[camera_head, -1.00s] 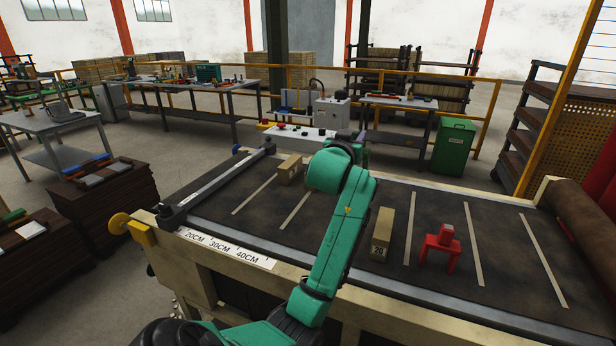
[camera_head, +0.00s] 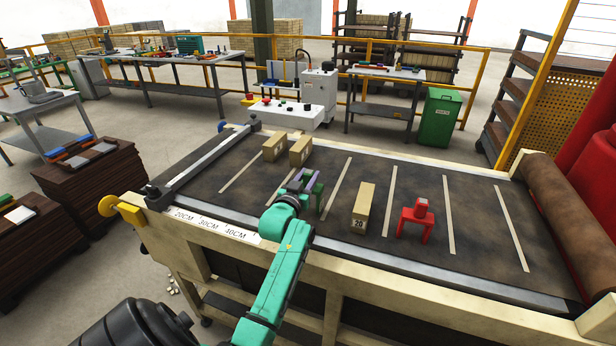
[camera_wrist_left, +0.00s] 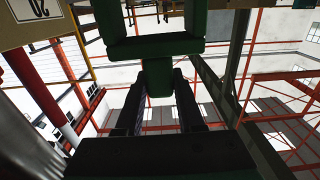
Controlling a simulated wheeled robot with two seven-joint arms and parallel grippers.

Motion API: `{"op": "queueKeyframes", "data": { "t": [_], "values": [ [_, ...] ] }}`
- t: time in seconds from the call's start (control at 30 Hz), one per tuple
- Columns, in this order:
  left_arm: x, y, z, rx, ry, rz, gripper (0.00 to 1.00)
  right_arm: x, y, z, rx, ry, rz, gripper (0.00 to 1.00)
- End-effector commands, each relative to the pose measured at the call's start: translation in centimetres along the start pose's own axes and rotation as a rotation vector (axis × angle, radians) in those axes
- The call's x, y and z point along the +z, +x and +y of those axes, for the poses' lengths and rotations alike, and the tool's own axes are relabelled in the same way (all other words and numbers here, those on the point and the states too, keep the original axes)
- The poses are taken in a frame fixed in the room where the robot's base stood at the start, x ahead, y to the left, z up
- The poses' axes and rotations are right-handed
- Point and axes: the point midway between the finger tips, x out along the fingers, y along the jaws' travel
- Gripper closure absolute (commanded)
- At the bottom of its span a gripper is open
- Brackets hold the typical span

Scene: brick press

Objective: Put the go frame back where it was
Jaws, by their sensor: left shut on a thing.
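The green go frame (camera_head: 315,196) is at my left gripper (camera_head: 303,183), over the belt's front left part. In the left wrist view the green frame (camera_wrist_left: 157,47) has its stem between the two dark fingers (camera_wrist_left: 158,100), which are shut on it. I cannot tell whether its legs touch the belt. A similar red frame (camera_head: 415,221) stands on the belt further right. A pale block marked 20 (camera_head: 362,208) stands between the two frames, and part of it shows in the left wrist view (camera_wrist_left: 36,18). My right gripper is not in view.
Two pale blocks (camera_head: 275,149) (camera_head: 300,151) stand at the back left of the dark belt (camera_head: 462,215), which has pale cross lines. A bar (camera_head: 205,160) crosses its left end; a brown roller (camera_head: 553,194) lies at its right end. The belt right of the red frame is clear.

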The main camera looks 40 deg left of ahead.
Motion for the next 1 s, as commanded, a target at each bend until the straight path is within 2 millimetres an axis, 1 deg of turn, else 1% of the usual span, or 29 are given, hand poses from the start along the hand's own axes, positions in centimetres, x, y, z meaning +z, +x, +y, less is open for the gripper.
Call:
{"op": "queueKeyframes", "data": {
  "t": [0.1,0.27,0.37,0.4,0.47,0.5,0.77,0.83,0.93,1.0],
  "values": [
    [0.8,0.0,0.0,-0.001,-0.001,0.004,1.00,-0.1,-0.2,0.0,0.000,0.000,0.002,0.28],
    [0.8,0.0,0.0,-0.001,0.000,0.005,1.00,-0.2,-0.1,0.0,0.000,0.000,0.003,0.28],
    [1.1,0.0,0.0,0.000,0.000,0.005,1.00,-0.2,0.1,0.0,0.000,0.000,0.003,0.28],
    [1.2,0.0,0.0,0.000,0.000,0.003,0.59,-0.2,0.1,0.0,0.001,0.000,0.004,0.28],
    [1.1,0.0,0.0,0.000,0.000,0.002,0.36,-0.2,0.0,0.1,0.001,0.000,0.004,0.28],
    [1.1,0.0,0.0,0.000,0.000,0.002,0.33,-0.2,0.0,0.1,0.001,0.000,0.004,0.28],
    [1.1,0.0,0.0,0.000,0.000,0.002,0.33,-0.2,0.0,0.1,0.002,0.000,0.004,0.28],
    [0.7,0.0,0.0,0.000,0.000,0.002,0.33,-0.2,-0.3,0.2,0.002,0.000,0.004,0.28],
    [1.1,-1.0,0.0,0.000,0.001,0.000,0.33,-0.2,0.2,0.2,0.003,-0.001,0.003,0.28],
    [1.1,-2.2,0.0,0.000,0.002,0.001,0.33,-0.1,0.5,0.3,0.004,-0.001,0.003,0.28]
  ]
}}
